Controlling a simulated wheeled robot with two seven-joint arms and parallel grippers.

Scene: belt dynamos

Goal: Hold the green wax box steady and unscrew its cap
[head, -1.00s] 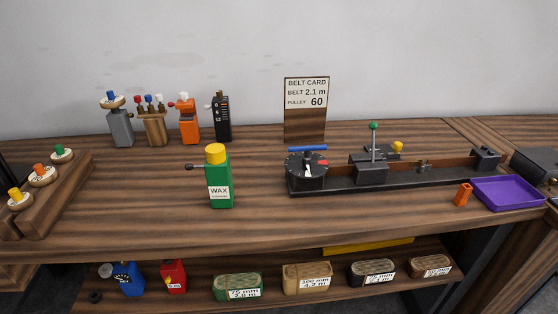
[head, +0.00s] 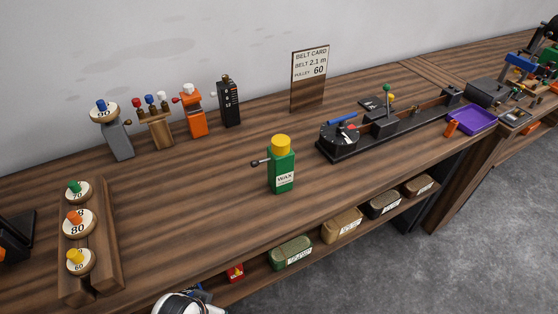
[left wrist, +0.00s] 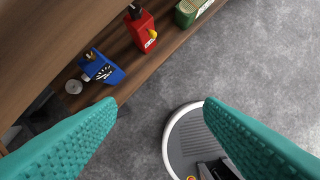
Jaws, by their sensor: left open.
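The green wax box (head: 282,172) stands upright on the wooden bench in the head view, with a white WAX label. Its yellow cap (head: 281,144) sits on top, and a dark knobbed handle (head: 258,163) sticks out from its left side. My left gripper (left wrist: 160,108) shows in the left wrist view as two teal fingers spread wide apart, with nothing between them. It hangs over the floor beside the lower shelf, away from the wax box. My right gripper is in neither view.
A pulley rack (head: 94,248) stands at left. Several small devices, including an orange one (head: 191,115), line the back. A black belt rig (head: 395,125) and purple tray (head: 472,120) are at right. The lower shelf holds a red can (left wrist: 141,28) and a blue item (left wrist: 101,68).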

